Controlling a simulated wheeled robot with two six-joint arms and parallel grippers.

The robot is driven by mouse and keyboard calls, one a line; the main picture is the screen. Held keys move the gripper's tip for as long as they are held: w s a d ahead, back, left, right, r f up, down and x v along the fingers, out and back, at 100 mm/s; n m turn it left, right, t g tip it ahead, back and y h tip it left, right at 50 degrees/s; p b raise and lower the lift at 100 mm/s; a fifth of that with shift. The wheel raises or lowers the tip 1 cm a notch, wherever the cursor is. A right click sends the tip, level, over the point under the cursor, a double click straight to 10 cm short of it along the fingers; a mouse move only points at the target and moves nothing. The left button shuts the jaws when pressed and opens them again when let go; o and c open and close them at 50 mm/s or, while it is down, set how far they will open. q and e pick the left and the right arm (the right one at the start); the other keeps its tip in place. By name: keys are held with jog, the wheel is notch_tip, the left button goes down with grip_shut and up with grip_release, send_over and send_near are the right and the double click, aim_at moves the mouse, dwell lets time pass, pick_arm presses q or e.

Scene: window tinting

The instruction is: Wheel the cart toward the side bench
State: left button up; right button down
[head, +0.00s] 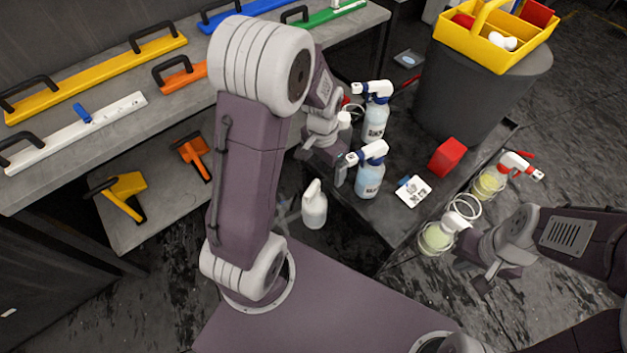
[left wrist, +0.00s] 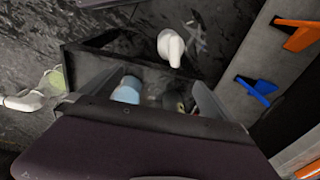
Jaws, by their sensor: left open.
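The cart (head: 400,225) is a dark, low-edged platform right of centre in the head view; its edge also shows in the left wrist view (left wrist: 90,62). It carries two blue-white spray bottles (head: 369,178), a red block (head: 447,156), a white card and a dark round bin (head: 470,95). My left gripper (head: 340,168) is open at the cart's near-left side; whether its fingers straddle the rim is unclear. My right gripper (head: 485,275) is by the cart's near-right side, its jaws hard to make out.
A yellow caddy (head: 490,40) sits on the bin. Yellowish spray bottles (head: 438,238) stand at the cart's right edge, close to my right gripper. A white bottle (head: 315,208) is left of the cart. Dark floor (head: 570,130) is open at the right.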

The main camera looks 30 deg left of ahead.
pick_arm(q)
jog(key=g+b, duration=0.1)
jog(key=b, duration=0.4)
send_over(314, 191)
jog(key=w, duration=0.2)
jog(key=f, duration=1.1)
jog(key=shift+a+f, duration=0.15)
jog(key=shift+a, duration=0.2)
jog(key=shift+w+a+f, duration=0.1)
jog(key=shift+f, duration=0.3)
jog(key=shift+a+m, duration=0.1)
jog(key=shift+m, duration=0.2)
notch_tip(314, 191, down, 9)
jog(key=b, duration=0.2)
jog(key=shift+b, duration=0.3)
jog(key=c, duration=1.9)
